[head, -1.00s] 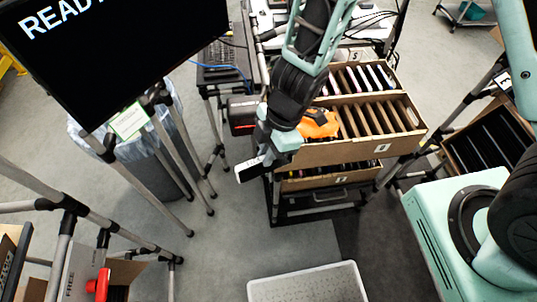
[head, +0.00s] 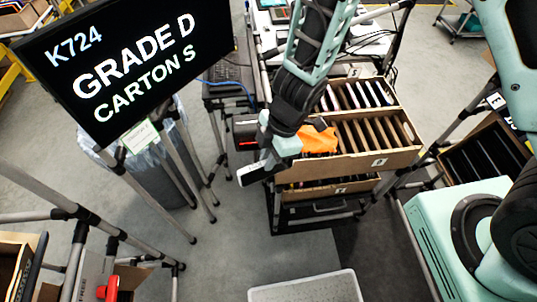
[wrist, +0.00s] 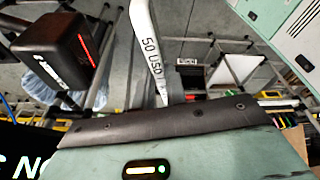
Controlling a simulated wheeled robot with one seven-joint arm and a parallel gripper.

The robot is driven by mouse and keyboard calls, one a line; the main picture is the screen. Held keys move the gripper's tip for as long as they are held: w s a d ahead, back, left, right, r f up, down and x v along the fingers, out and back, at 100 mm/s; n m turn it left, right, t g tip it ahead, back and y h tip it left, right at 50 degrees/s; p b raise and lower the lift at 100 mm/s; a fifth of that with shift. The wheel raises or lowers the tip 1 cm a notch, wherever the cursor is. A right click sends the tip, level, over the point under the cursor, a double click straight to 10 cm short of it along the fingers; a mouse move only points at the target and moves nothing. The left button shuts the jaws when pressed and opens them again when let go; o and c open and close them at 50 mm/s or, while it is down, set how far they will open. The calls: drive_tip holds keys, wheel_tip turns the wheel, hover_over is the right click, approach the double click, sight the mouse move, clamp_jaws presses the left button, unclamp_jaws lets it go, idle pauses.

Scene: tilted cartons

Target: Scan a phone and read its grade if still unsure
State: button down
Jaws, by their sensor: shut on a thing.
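My gripper (head: 262,163) is shut on a phone (head: 251,174), whose pale end sticks out below the fingers. In the wrist view the phone (wrist: 150,45) is a narrow white strip with print like "50 USD". The black scanner (head: 245,132) with a red light is just above the phone in the head view; in the wrist view the scanner (wrist: 57,52) is to its left, apart from it. The screen (head: 130,70) reads "K724 GRADE D CARTON S". Cardboard cartons (head: 345,165) with upright slots stand tilted on a rack right of my gripper.
An orange thing (head: 318,140) is beside my wrist at the cartons. Another slotted carton (head: 490,150) is at the right. A pale tray (head: 305,288) is at the bottom. A lined bin (head: 150,165) stands under the screen. Rack posts stand at the left; grey floor is open between.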

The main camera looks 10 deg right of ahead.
wheel_tip(320, 180, up, 15)
drive_tip(key=p, duration=0.3)
drive_tip(key=shift+p, duration=0.4)
drive_tip(key=shift+w, duration=0.1)
idle(2.4)
